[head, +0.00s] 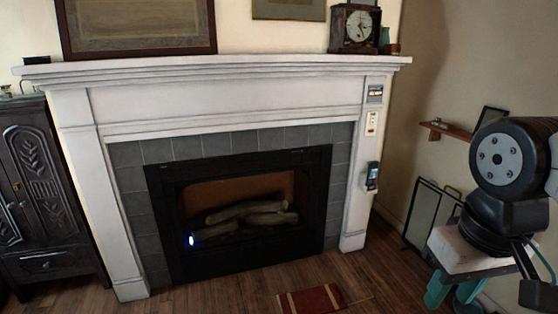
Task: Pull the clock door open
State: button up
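A dark, box-shaped clock (354,28) stands upright on the right end of the white mantel shelf, in the head view. Its pale round dial faces the room from the dark front. The door on the clock's front looks closed, but its edges and any handle are too small to tell. Parts of my arm show at the right edge of the head view, well to the right of the clock and lower in the picture. I cannot make out my gripper's fingers here. Nothing of mine touches the clock.
The white mantel (230,67) frames a black fireplace (250,215). Small jars (385,40) stand right beside the clock. A framed picture (138,25) leans at left. A dark carved cabinet (40,190) stands far left. A small wall shelf (445,130) is at right. The floor before the fireplace has a red mat (310,300).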

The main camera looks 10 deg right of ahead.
aim_at(378, 22)
jog(key=z, duration=0.15)
jog(key=i, duration=2.35)
jog(key=z, duration=0.15)
